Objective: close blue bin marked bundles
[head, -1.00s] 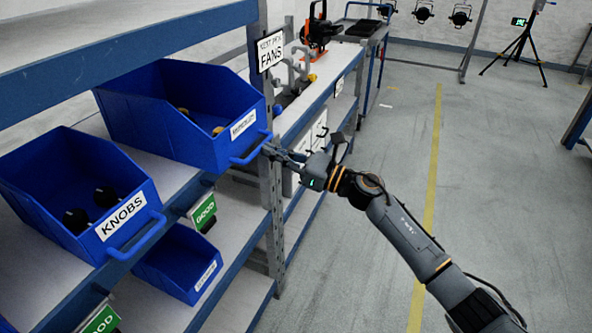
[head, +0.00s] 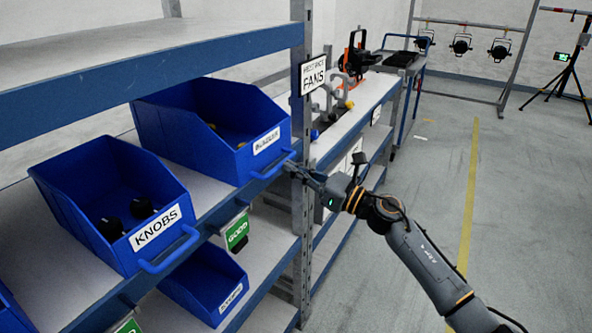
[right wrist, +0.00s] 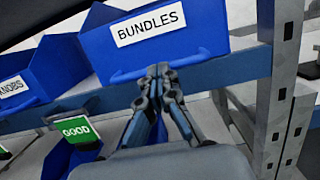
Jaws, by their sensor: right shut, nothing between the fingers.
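The blue bin marked bundles (head: 215,133) sits on the middle shelf, its front panel and handle facing the aisle; a few small yellowish items show inside. In the right wrist view its front, with the BUNDLES label (right wrist: 151,23), fills the top. Its bar handle (right wrist: 150,72) runs along the lower front. My right gripper (head: 290,168) is shut and empty, at the right end of the handle in the head view. In the right wrist view its fingertips (right wrist: 159,70) overlap the handle; I cannot tell whether they touch. My left gripper is not in view.
The KNOBS bin (head: 90,190) stands to the left on the same shelf. A smaller blue bin (head: 205,285) is below. Green GOOD signs (head: 237,232) hang below the shelf edge. A grey post (head: 302,190) stands close to my right gripper. The floor (head: 530,230) at right is open.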

